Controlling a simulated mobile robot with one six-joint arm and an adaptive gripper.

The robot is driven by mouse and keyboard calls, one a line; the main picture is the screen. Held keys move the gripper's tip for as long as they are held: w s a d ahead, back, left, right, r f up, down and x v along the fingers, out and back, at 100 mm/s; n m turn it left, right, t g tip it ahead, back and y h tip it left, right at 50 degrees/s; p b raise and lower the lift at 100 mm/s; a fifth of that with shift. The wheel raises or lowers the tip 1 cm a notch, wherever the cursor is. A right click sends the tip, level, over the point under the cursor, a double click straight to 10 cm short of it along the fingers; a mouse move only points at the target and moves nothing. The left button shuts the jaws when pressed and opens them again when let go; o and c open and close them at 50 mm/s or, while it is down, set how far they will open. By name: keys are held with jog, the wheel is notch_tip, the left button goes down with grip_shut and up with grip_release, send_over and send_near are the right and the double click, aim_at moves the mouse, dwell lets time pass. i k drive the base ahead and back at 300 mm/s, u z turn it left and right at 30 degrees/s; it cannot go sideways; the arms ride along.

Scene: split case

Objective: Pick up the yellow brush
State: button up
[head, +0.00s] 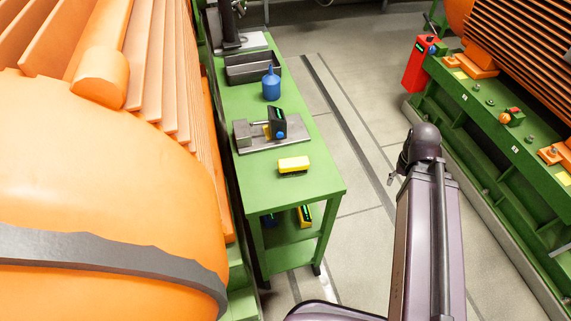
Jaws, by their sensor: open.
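My gripper (392,177) shows only as a small dark part beside the end of my arm, to the right of the table and apart from the brush. It is open, and most of it is hidden behind the arm.
Behind the brush are a grey plate with a clamp-like device (270,133), a blue bottle (271,84) and a dark tray (250,68). A large orange machine (130,200) stands close on the left. Open floor (345,130) lies right of the table.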

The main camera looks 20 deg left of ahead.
aim_at(295, 164)
jog(key=u, duration=0.05)
jog(key=k, duration=1.95)
jog(key=u, duration=0.45)
jog(key=i, duration=1.05)
jog(key=u, duration=0.05)
